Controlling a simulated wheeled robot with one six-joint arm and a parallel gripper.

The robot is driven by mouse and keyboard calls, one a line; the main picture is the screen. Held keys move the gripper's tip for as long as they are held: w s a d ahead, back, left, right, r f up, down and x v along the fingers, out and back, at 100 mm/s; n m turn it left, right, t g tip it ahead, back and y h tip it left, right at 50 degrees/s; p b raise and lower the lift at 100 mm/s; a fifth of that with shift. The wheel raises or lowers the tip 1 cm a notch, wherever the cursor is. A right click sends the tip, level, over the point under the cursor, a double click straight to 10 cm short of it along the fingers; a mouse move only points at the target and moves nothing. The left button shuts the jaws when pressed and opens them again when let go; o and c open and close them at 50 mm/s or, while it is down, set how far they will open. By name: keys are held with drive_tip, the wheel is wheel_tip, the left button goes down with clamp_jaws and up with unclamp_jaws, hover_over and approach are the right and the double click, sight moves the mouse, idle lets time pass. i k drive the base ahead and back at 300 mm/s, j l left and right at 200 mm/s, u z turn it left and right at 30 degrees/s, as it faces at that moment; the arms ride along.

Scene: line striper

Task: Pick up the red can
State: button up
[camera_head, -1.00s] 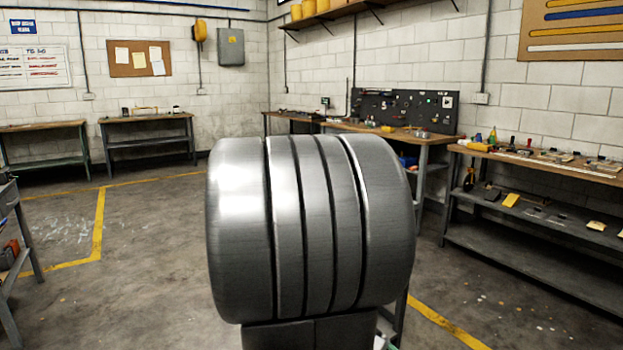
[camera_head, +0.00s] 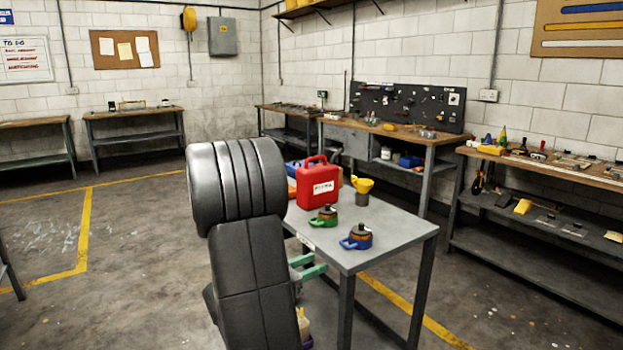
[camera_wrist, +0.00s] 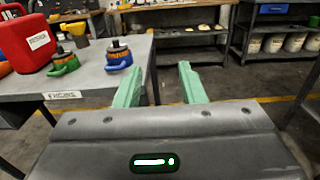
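The red can (camera_head: 317,184) is a boxy jerrycan with a top handle and a white label. It stands upright on a grey metal table (camera_head: 393,232), and it also shows at the upper left of the wrist view (camera_wrist: 30,40). My gripper (camera_head: 312,266) has pale green fingers and is beside the table's front edge, partly hidden behind my arm. In the wrist view the fingers (camera_wrist: 160,84) are spread apart with nothing between them. The gripper is apart from the can, which lies off to its left in that view.
On the table stand a green-handled pot (camera_head: 324,216), a blue-handled pot (camera_head: 357,237) and a yellow funnel on a grey cup (camera_head: 362,189). A blue item is partly hidden behind the can. Workbenches line the walls.

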sight(317, 185)
drive_tip(key=i+j, duration=0.2)
drive_tip(key=i, duration=0.35)
drive_tip(key=i+j, duration=0.2)
drive_tip(key=i, duration=0.35)
drive_tip(key=i+j, duration=0.2)
drive_tip(key=i, duration=0.3)
